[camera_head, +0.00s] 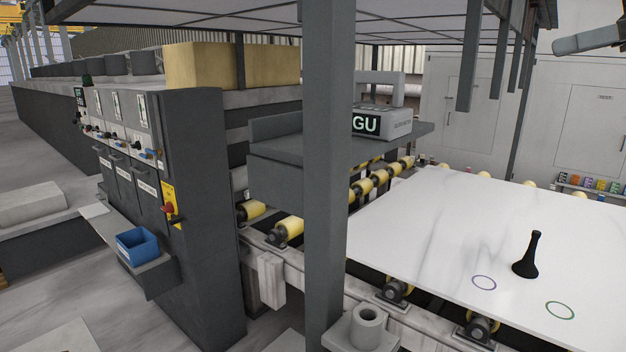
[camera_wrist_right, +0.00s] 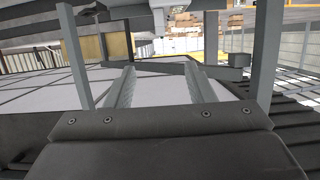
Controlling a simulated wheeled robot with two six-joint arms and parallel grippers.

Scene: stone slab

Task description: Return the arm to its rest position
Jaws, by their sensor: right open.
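My right gripper (camera_head: 588,40) shows at the top right corner of the head view, raised high and well clear of the stone slab (camera_head: 420,225). In the right wrist view its two grey fingers (camera_wrist_right: 160,76) stand apart with nothing between them. The white slab lies on yellow rollers. My left gripper is in neither view.
A dark grey post (camera_head: 329,180) rises in front of the roller line. A control cabinet (camera_head: 200,190) with a blue bin (camera_head: 137,246) stands left. A display box (camera_head: 383,122) sits on a shelf behind the post. Overhead framing hangs above the slab.

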